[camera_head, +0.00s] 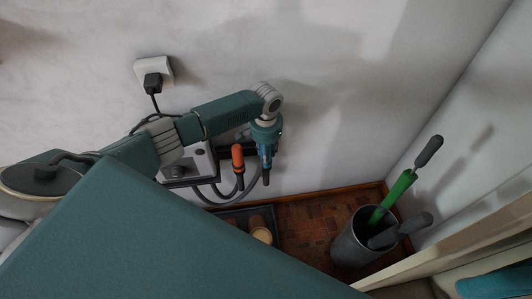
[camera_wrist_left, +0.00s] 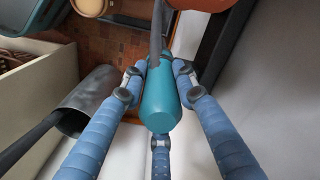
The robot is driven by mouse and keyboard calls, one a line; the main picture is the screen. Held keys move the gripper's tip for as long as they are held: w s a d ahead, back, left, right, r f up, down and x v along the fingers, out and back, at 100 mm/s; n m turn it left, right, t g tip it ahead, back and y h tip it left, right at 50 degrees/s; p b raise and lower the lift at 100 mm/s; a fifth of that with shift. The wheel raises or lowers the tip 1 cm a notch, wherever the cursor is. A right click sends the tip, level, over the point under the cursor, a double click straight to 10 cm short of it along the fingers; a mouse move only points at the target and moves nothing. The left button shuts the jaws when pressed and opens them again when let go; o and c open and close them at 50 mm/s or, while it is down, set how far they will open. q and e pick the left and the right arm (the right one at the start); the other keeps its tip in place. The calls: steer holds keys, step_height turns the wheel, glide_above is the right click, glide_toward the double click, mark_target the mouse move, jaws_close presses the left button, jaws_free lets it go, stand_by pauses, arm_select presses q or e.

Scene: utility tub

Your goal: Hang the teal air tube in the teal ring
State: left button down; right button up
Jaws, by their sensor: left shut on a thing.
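My left gripper (camera_head: 266,158) points down in front of the wall, beside the orange-handled tube. Its blue fingers are shut on the teal air tube (camera_wrist_left: 160,98), which shows clearly between them in the left wrist view. The tube's grey hose (camera_wrist_left: 157,38) runs away from its end there. In the head view the fingers mostly hide the tube. I cannot make out the teal ring in either view; the arm and gripper cover part of the wall unit. My right gripper is not in view.
An orange-handled tube (camera_head: 238,160) hangs just left of my gripper, before a grey wall unit (camera_head: 196,166). Looped hoses (camera_head: 216,198) hang below. A socket with plug (camera_head: 153,75) is upper left. A grey bin (camera_head: 353,245) with umbrellas stands right; a cup (camera_head: 260,230) sits below.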

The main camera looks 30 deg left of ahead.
arm_select(q)
steer(key=c, duration=1.3)
jaws_free()
steer(key=shift+f, duration=0.15)
steer(key=shift+o, duration=0.2)
steer(key=shift+r, duration=0.2)
step_height(320, 180, up, 12)
steer(key=shift+f, duration=0.15)
